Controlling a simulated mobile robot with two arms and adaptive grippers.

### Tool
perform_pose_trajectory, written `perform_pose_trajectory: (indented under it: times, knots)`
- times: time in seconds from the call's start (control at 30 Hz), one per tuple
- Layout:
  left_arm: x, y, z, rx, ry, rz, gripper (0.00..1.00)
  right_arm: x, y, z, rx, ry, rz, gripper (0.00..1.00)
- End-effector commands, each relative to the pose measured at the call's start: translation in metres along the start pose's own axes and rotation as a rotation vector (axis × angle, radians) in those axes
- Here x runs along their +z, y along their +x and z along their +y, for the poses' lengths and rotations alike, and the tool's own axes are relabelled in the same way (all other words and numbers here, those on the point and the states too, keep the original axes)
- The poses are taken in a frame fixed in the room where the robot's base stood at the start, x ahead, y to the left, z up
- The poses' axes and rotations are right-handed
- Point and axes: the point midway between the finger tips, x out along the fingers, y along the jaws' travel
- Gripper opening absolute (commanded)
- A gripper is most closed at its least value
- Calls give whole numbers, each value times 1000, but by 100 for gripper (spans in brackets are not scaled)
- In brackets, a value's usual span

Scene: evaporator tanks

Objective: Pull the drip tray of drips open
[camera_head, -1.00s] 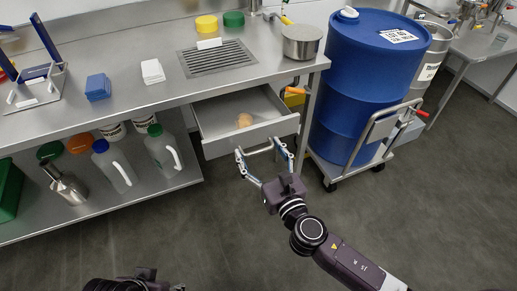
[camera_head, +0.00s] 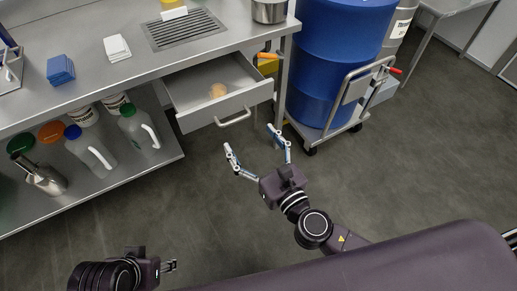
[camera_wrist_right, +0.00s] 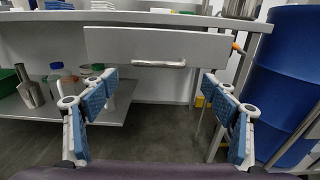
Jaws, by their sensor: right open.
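The drip tray (camera_head: 226,106) is a grey metal drawer under the counter's drain grate (camera_head: 185,29), pulled out, with a round tan patch (camera_head: 218,90) inside. Its bar handle (camera_head: 236,119) is on the front. In the right wrist view the tray front (camera_wrist_right: 157,45) faces me, with the handle (camera_wrist_right: 160,64) near its lower edge. My right gripper (camera_head: 252,140) is open and empty, apart from the handle, on the near side of it. Its spread fingers flank the view in the right wrist view (camera_wrist_right: 158,82). My left gripper (camera_head: 169,266) is at the lower left, far from the tray, its fingers too small to judge.
A blue drum (camera_head: 335,60) stands on a wheeled cart (camera_head: 352,92) right of the tray. Bottles and jugs (camera_head: 90,150) sit on the lower shelf (camera_head: 105,178) at left. A pot (camera_head: 269,11) is on the counter. The floor (camera_head: 200,215) before the tray is clear.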

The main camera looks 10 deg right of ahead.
Motion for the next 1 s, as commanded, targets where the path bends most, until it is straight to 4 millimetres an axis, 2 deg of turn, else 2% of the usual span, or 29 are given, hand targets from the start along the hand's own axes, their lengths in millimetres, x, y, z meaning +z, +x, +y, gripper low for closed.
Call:
perform_pose_trajectory:
  times: [0.1,0.3,0.9,1.0]
  knots:
    - [0,0,0,0,0,0,42,-1,-19,0,-1,-1,3,79]
    - [0,0,0,0,0,0,42,-1,-36,-1,-2,-1,1,79]
    - [0,0,0,0,0,0,42,0,-39,-1,-2,0,0,79]
    - [0,0,0,0,0,0,42,1,-39,-6,-22,41,2,79]
